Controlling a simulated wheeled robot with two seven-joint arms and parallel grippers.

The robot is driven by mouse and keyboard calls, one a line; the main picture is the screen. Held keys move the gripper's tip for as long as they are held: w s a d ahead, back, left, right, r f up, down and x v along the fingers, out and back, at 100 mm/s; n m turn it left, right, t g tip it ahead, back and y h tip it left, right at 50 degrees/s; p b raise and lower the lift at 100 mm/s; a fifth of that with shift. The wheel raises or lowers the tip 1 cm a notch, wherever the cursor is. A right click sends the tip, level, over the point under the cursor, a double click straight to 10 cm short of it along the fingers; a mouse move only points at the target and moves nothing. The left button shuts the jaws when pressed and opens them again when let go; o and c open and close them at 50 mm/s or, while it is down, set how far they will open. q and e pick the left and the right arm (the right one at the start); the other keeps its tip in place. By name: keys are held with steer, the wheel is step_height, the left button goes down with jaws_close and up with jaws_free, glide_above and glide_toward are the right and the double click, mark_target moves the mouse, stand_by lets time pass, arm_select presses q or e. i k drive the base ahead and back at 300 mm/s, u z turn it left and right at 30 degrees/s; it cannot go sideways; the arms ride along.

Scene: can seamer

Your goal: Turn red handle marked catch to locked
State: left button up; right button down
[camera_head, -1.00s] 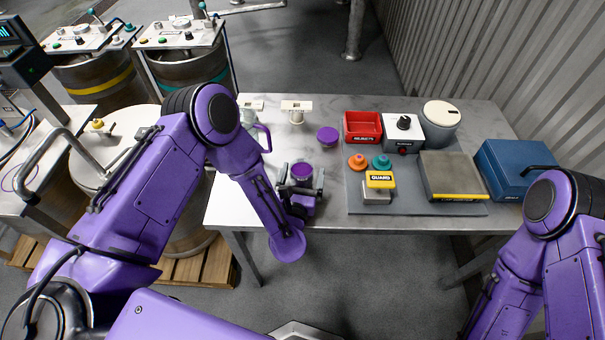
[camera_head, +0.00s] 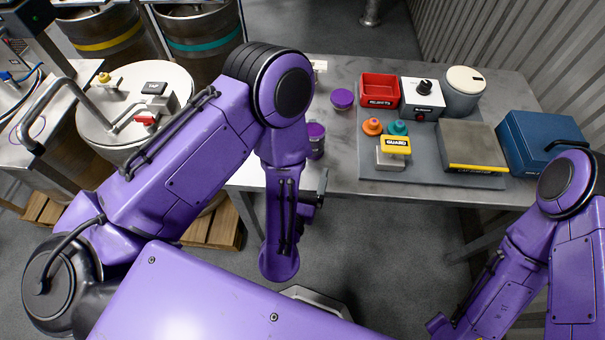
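A small red handle (camera_head: 146,120) sits on the round pale lid (camera_head: 112,112) of the drum at the left, at the lid's right side beside a grey metal block. Its marking is too small to read. My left arm passes in front of the lower right of the drum. My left gripper (camera_head: 318,186) is at the table's front edge, well to the right of the red handle. It is mostly hidden behind my arm, so its fingers cannot be made out. A purple-topped can (camera_head: 316,140) stands just beyond it, apart from it. My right gripper is not visible, only its arm.
A curved grey bar (camera_head: 45,110) rises at the lid's left, and a yellow knob (camera_head: 104,77) and black block (camera_head: 154,88) are on top. The table (camera_head: 345,165) holds a red bin (camera_head: 380,90), a yellow guard block (camera_head: 394,150) and a blue case (camera_head: 540,140).

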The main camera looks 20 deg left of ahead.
mark_target(146, 120)
steer(key=u, duration=1.85)
